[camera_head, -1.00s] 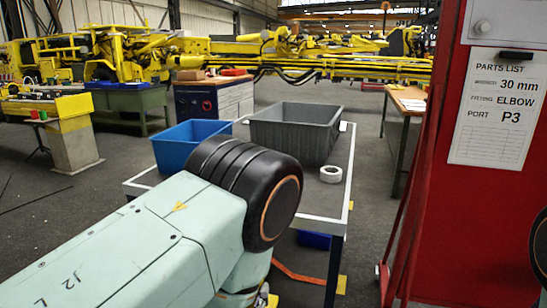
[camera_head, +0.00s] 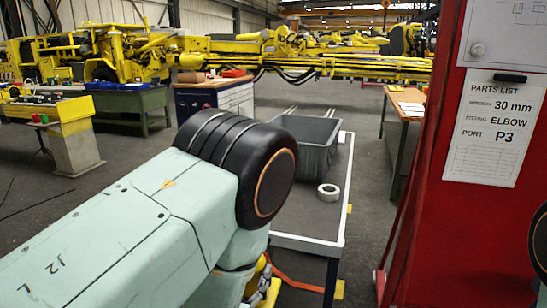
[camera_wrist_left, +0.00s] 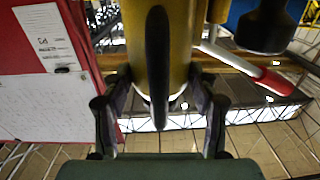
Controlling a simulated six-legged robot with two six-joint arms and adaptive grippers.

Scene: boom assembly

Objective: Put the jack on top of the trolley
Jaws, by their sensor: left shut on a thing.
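The jack (camera_wrist_left: 180,40) shows in the left wrist view as a yellow cylinder with a dark strip down its front. A red and white bar (camera_wrist_left: 265,78) reaches out on its right. My left gripper (camera_wrist_left: 160,108) has one finger on each side of the yellow body and is shut on it. In the head view my left arm hides the gripper; a little yellow (camera_head: 258,278) shows under the arm. The trolley (camera_head: 318,218) is the white-rimmed table beyond my arm, its left part hidden. My right gripper is out of view.
A grey bin (camera_head: 318,150) and a white tape roll (camera_head: 328,192) stand on the trolley. Bare top shows around the roll. A red panel with a parts list (camera_head: 493,128) stands close on the right. Orange cable (camera_head: 297,282) lies on the floor.

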